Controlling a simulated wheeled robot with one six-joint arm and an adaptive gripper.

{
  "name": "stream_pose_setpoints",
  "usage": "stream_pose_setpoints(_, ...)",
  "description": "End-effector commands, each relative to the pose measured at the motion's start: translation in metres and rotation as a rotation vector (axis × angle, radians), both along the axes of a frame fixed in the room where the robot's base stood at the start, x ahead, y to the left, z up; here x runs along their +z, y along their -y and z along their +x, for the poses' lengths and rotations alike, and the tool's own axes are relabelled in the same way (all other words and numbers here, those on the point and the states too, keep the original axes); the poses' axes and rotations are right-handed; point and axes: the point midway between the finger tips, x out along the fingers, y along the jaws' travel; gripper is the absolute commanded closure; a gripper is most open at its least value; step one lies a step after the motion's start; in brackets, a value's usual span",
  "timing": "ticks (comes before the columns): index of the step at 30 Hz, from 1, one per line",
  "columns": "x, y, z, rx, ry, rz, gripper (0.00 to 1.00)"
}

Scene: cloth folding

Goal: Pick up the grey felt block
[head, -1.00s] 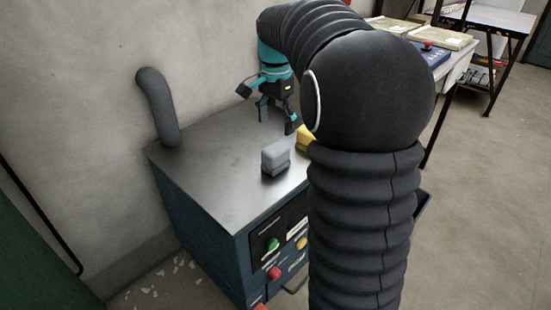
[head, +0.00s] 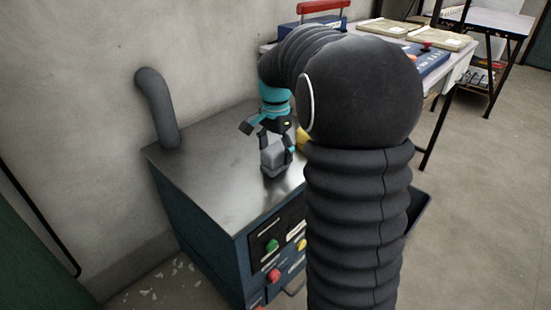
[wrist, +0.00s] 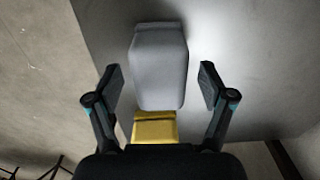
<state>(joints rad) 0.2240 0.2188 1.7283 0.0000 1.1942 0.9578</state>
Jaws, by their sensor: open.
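The grey felt block (head: 272,156) stands on the metal top of the cabinet (head: 215,185), near its right side. In the wrist view the block (wrist: 160,68) lies between the two fingers, with a gap on each side. My gripper (head: 276,150) is open and is at the block in the head view. The wrist view shows the fingers of my gripper (wrist: 160,88) spread wide, with nothing held. Part of the block is hidden behind a finger in the head view.
A yellow block (wrist: 154,127) sits close to the grey block; in the head view my arm mostly hides it. A grey bent pipe (head: 158,108) rises at the cabinet's back left corner. The left part of the top is clear. A table with a red-handled blue box (head: 310,22) stands behind.

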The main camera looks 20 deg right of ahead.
Motion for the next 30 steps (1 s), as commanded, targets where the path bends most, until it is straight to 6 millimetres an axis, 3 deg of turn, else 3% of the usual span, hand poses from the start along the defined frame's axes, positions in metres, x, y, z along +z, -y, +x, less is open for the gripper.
stream_pose_setpoints(2,0.000,0.000,0.000,0.000,0.000,0.000,0.19)
stream_pose_setpoints(9,0.000,0.000,0.000,0.000,0.000,0.000,0.79)
stream_pose_setpoints(12,0.000,0.000,0.000,0.000,0.000,0.000,0.89)
stream_pose_setpoints(23,0.008,0.000,0.000,0.000,0.001,0.000,0.89)
stream_pose_setpoints(30,0.046,0.000,0.001,0.000,0.005,-0.001,0.89)
